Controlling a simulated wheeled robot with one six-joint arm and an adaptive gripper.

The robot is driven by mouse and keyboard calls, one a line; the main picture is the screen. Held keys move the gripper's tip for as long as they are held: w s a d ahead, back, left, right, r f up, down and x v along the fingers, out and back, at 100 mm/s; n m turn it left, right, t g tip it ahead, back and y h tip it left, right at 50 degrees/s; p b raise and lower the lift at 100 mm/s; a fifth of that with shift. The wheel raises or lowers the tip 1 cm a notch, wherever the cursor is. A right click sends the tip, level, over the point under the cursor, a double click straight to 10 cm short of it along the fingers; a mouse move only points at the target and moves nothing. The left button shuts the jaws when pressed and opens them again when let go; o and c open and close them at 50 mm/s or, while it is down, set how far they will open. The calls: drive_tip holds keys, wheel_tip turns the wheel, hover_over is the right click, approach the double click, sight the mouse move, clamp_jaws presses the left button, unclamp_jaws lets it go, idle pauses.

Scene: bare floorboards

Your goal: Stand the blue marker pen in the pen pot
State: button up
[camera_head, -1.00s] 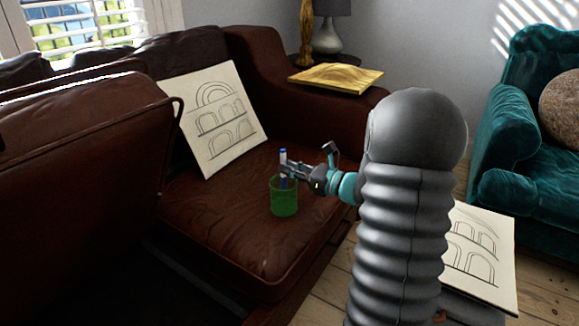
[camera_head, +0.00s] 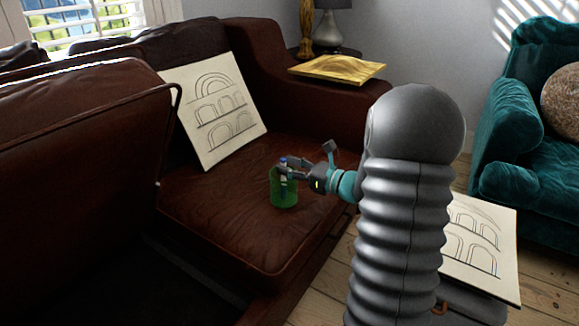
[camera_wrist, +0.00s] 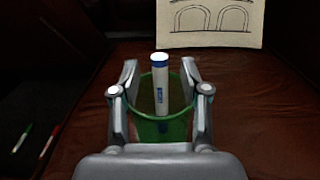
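The blue marker pen (camera_wrist: 160,82), white-bodied with blue markings, stands about upright inside the green see-through pen pot (camera_wrist: 163,131). In the head view the pen (camera_head: 283,161) pokes up just above the rim of the pot (camera_head: 284,199), which stands on the brown leather seat. My gripper (camera_wrist: 159,66) is open, with one finger on each side of the pen and a visible gap to it on both sides. In the head view my gripper (camera_head: 288,170) reaches in from the right at the pot's rim. The pen's lower end is hard to make out.
A board with arch drawings (camera_head: 216,113) leans on the sofa back behind the pot. A green marker (camera_wrist: 22,138) and a red marker (camera_wrist: 48,141) lie in the dark at the wrist view's lower left. The seat around the pot is clear.

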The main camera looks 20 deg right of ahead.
drive_tip(key=shift+s, duration=0.1)
drive_tip(key=v, duration=1.2)
idle(0.8)
